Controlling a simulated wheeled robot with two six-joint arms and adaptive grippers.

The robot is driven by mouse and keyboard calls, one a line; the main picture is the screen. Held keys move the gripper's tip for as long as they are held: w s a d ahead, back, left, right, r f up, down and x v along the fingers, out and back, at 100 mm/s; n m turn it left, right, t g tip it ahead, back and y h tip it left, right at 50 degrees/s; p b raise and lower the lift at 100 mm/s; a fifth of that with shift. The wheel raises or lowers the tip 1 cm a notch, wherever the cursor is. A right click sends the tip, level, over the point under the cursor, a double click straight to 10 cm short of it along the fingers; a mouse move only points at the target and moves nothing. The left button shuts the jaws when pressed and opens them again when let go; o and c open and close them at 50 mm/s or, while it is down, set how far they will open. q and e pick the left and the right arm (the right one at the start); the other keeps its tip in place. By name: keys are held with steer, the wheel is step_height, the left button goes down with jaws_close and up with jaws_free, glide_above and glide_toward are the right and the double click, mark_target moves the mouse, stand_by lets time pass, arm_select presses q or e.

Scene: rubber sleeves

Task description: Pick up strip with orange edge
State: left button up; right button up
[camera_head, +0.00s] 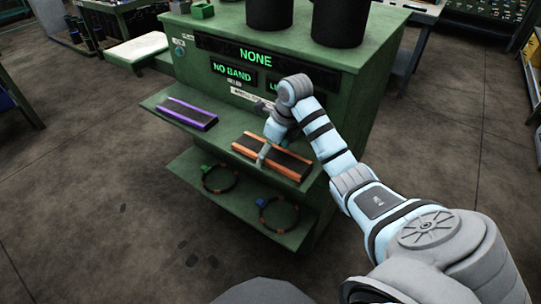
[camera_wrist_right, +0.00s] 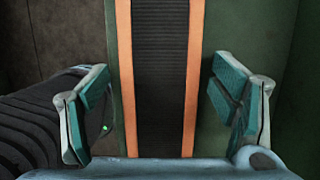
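The strip with orange edges (camera_head: 285,163) is black in the middle and lies on the upper green shelf of the green cabinet. It also fills the middle of the right wrist view (camera_wrist_right: 160,70). My right gripper (camera_head: 263,154) is over the strip in the head view. In the right wrist view its two teal-padded fingers (camera_wrist_right: 162,112) are apart, one on each side of the strip, with gaps between pads and strip. Whether the fingertips reach down to the shelf I cannot tell. My left gripper is not in view.
A purple-edged strip (camera_head: 187,114) lies on the same upper shelf (camera_head: 222,130), to the left. Two dark rings, one with a green tag (camera_head: 219,179) and one with a blue tag (camera_head: 278,214), are on the lower shelf. The cabinet front has lit signs reading NONE (camera_head: 255,54) and NO BAND.

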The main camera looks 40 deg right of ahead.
steer(key=c, duration=1)
